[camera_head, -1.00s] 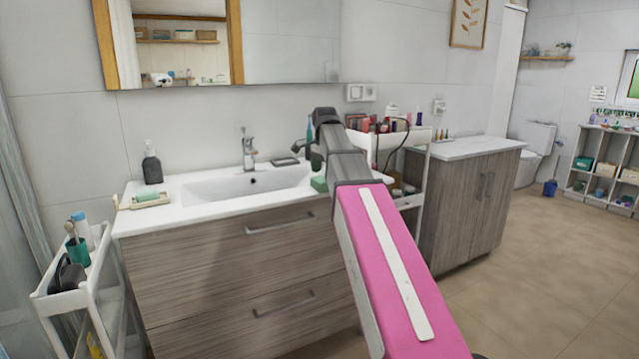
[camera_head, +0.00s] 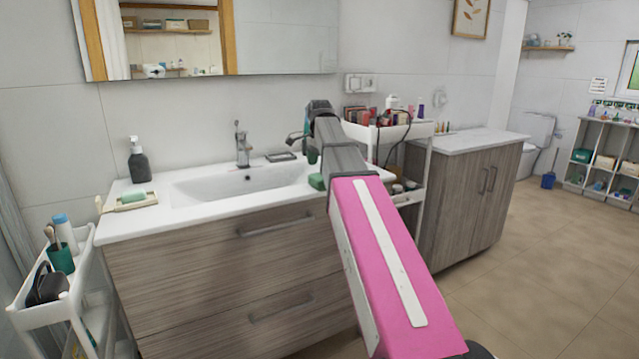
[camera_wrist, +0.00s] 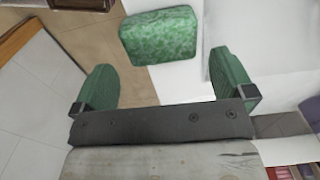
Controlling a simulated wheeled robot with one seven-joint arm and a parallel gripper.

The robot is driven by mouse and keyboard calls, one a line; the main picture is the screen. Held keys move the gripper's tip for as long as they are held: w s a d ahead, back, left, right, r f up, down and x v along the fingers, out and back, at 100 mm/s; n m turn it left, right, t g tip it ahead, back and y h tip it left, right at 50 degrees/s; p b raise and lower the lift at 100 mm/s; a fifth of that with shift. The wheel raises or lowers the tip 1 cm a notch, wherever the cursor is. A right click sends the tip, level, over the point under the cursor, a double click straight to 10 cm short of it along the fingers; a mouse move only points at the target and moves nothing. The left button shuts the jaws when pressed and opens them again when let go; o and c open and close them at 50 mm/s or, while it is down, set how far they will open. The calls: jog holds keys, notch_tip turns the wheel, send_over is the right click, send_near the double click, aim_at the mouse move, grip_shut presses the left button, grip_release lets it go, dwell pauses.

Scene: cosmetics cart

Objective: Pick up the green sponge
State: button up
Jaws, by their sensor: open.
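The green sponge (camera_head: 317,181) lies on the right part of the white washbasin counter, near its front edge, just below my gripper (camera_head: 311,152). In the wrist view the sponge (camera_wrist: 160,35) is a mottled green block at the top middle, ahead of and between my two green fingers. My gripper (camera_wrist: 162,65) is open, with nothing between its fingers. The sponge appears apart from both fingers. My pink and grey arm hides part of the counter's right end in the head view.
The basin (camera_head: 240,183) with its tap (camera_head: 242,148) is left of the sponge. A soap dish (camera_head: 112,206) and dark bottle (camera_head: 139,162) stand at the counter's left. A white cosmetics cart (camera_head: 395,132) stands close on the right. A smaller cart (camera_head: 40,314) is at lower left.

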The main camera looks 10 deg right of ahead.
aim_at(319, 176)
jog(key=shift+f, duration=2.7)
jog(key=c, duration=0.7)
jog(key=shift+r, duration=0.15)
jog(key=shift+r, duration=0.55)
notch_tip(319, 176, up, 2)
jog(key=shift+w+r, duration=0.1)
jog(key=shift+r, duration=0.15)
jog(key=s+a+r, duration=0.6)
jog(key=a+r, duration=0.1)
jog(key=a, duration=0.3)
jog(key=shift+s, duration=0.25)
jog(key=shift+d+r, duration=0.1)
